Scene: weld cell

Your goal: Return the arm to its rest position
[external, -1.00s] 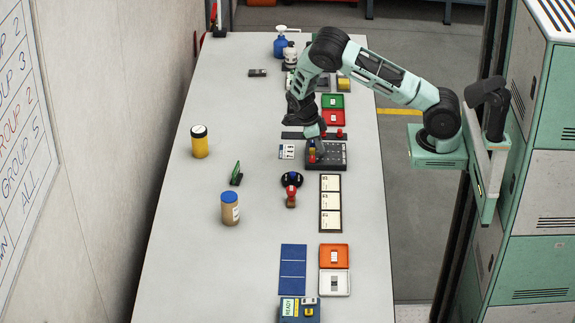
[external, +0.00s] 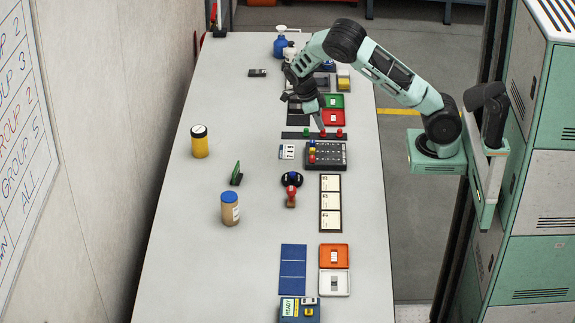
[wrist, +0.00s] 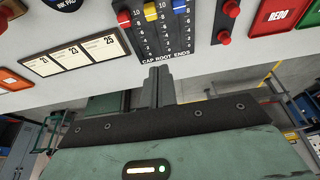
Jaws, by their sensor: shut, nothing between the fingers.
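My gripper (external: 319,121) is shut and empty. In the wrist view the closed fingers (wrist: 159,87) point toward a black slider panel (wrist: 160,32) with red, yellow and blue sliders. The same panel (external: 333,155) lies below the gripper in the external view, and the gripper is clear of it.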

